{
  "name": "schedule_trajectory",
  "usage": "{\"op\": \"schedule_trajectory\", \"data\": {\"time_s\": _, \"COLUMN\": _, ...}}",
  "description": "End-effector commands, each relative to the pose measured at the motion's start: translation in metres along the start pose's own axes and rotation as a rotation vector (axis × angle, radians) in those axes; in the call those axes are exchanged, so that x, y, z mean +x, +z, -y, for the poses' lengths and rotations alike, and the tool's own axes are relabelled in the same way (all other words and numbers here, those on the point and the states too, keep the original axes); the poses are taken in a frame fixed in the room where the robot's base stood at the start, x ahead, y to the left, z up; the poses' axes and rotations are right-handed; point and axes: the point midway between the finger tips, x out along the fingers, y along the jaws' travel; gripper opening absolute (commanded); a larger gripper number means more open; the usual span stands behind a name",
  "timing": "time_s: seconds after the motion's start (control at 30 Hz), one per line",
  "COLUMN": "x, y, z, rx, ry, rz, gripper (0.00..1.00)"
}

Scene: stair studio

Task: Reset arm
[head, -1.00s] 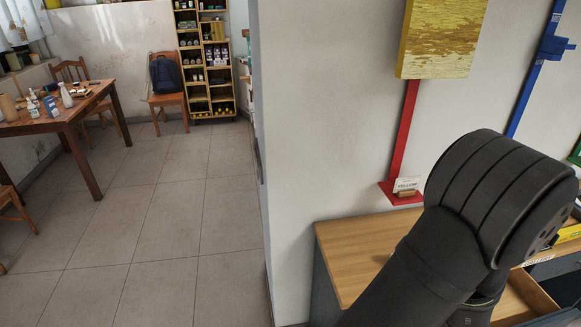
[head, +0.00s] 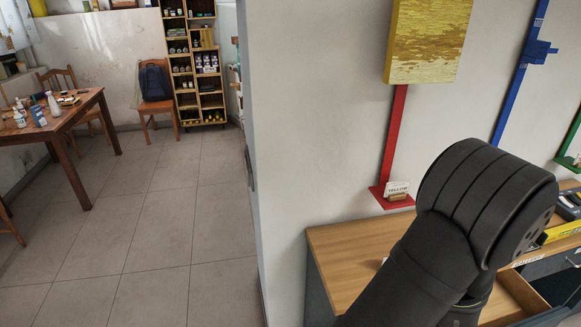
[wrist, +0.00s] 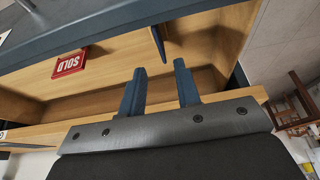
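My gripper (wrist: 160,88) shows in the wrist view with its two blue-grey fingers apart and nothing between them. Beyond the fingers is a wooden shelf or drawer interior (wrist: 110,100). A red SOLD sign (wrist: 69,64) lies in it to the left of the fingers, apart from them. In the head view my dark arm rises in front of a wooden-topped cabinet (head: 340,245). My gripper is hidden there.
An open drawer (head: 522,292) juts out beside my arm. A yellow painting (head: 425,40) hangs above a red stand with a card (head: 397,188). Blue (head: 520,70) and green (head: 570,140) strips are on the wall. Tiled floor (head: 150,230) lies clear at left; a table (head: 60,120) stands beyond.

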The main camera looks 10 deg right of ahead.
Motion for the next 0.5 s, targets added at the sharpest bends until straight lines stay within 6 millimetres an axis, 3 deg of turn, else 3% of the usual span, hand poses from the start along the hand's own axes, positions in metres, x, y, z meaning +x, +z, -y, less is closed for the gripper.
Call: {"op": "schedule_trajectory", "data": {"time_s": 0.5, "x": 0.075, "y": 0.000, "z": 0.001, "rx": 0.000, "ry": -0.003, "rz": 0.001, "gripper": 0.30}}
